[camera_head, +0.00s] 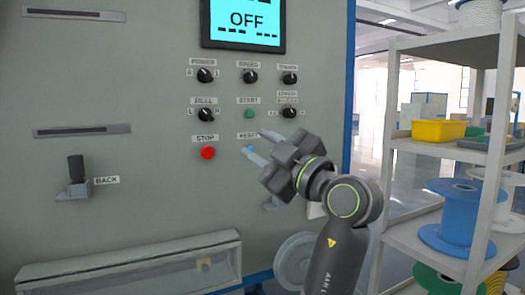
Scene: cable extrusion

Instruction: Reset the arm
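The panel holds a screen (243,20) reading OFF, several black knobs, a green START button (249,114), a red STOP button (208,153) and a BACK lever (76,172). A shelf (425,147) with a yellow bin (438,131) and a blue spool (452,214) stands at right.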

